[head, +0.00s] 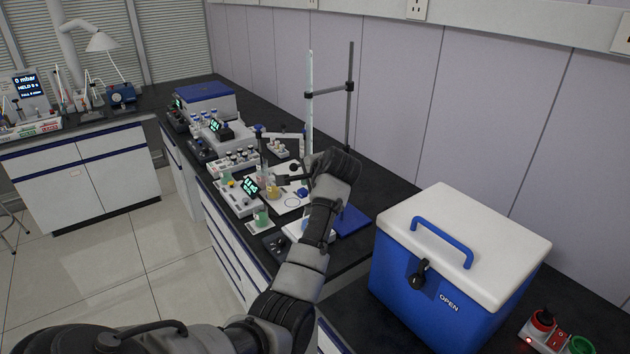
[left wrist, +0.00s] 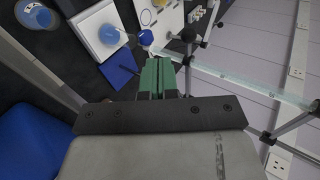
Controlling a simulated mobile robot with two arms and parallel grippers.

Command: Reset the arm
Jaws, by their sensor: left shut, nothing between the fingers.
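My left arm reaches from the bottom of the head view over the black bench (head: 385,190). Its gripper (head: 284,178) is above the middle of the bench, partly hidden behind the wrist. In the left wrist view the green fingers of this gripper (left wrist: 161,62) are together and empty. A blue flat pad (left wrist: 118,68) and a white device with a blue-topped round part (left wrist: 104,30) lie beyond the fingers. My right gripper is in neither view.
A retort stand (head: 349,95) holding a tall glass tube (head: 309,85) rises close behind the gripper. A blue cool box with a white lid (head: 440,285) stands to the right. Vial racks (head: 234,162), green-liquid beakers (head: 261,215) and small instruments crowd the bench to the left.

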